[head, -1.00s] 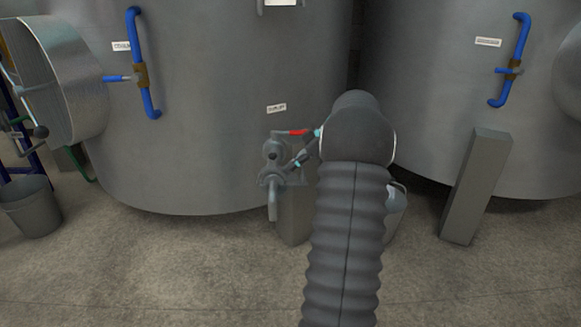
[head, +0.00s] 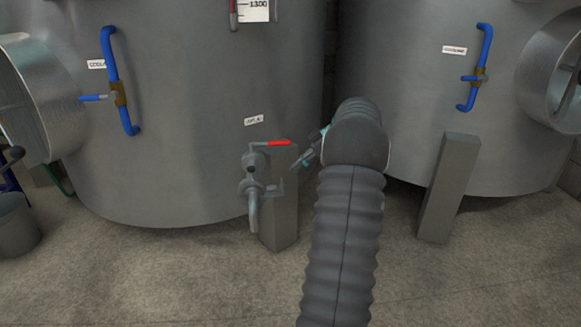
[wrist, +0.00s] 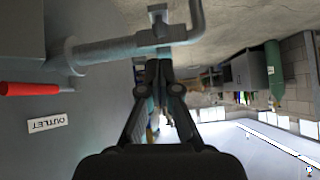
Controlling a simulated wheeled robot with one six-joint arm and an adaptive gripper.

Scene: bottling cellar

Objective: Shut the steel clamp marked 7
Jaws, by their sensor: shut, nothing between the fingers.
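No mark 7 is readable in either view. A grey outlet valve with a red lever (head: 277,143) and a bent spout (head: 253,210) is on the front of the left tank. A small grey fitting (head: 275,189), perhaps the clamp, juts right from the valve; I cannot tell whether it is open or shut. My gripper (head: 298,164) is shut and empty, right of the valve and slightly above that fitting, apart from it in the head view. In the wrist view my gripper (wrist: 159,66) has its tips by the grey pipe (wrist: 110,47); contact is unclear.
The left tank (head: 190,130) and right tank (head: 405,110) stand close behind. A grey post (head: 282,215) rises beside the valve, and another post (head: 447,190) stands right of my arm. A grey bucket (head: 18,228) is at far left. The floor in front is clear.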

